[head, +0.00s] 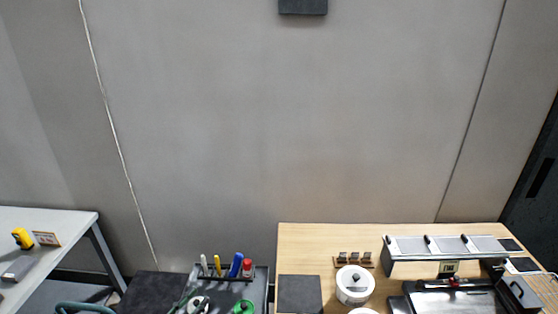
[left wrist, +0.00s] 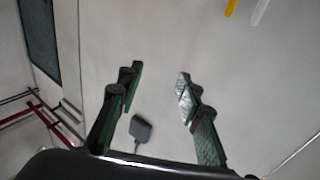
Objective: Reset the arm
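My left gripper (left wrist: 159,84) shows in the left wrist view. Its two dark green fingers stand wide apart, with nothing between the tips but a pale wall or floor surface behind. A small dark grey block (left wrist: 142,130) shows beyond the gap, low between the fingers; I cannot tell whether it is the dark box (head: 303,6) high on the wall in the head view. In the head view I cannot make out either gripper with certainty. My right gripper shows in neither view.
A wooden table (head: 300,250) at right bears a white lidded pot (head: 355,285) and a metal machine (head: 450,300). A dark tray (head: 262,283) holds pens, with rolls nearby. A white table (head: 60,222) at left holds a yellow tape measure (head: 22,238). The upper wall area is mostly bare.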

